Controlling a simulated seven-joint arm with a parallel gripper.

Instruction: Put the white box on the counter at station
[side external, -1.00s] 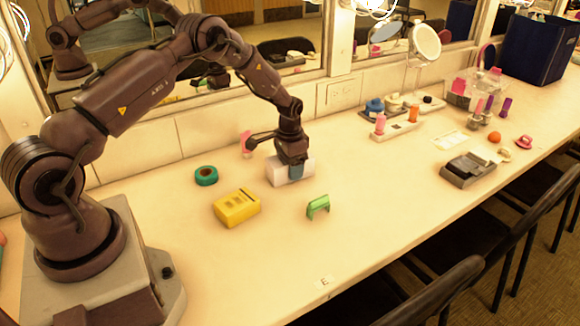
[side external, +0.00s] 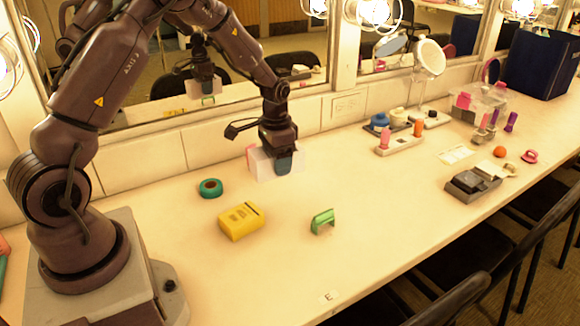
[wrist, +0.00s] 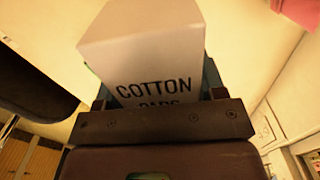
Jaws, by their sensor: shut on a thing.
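The white box (side external: 262,166) is between the fingers of my gripper (side external: 284,165), near the back of the counter (side external: 370,220) by the mirror wall. My gripper is shut on it. In the wrist view the white box (wrist: 145,55) fills the middle, with "COTTON" printed on its face and a second word partly hidden by the gripper (wrist: 160,110). I cannot tell whether its underside touches the counter. A small card marked "E" (side external: 329,297) lies at the counter's front edge.
A teal tape roll (side external: 210,188), a yellow box (side external: 241,221) and a green bracket-like piece (side external: 322,221) stand in front of my gripper. A pink item (side external: 251,151) is just behind the white box. A tray of bottles (side external: 400,139) and a grey device (side external: 473,184) are farther right.

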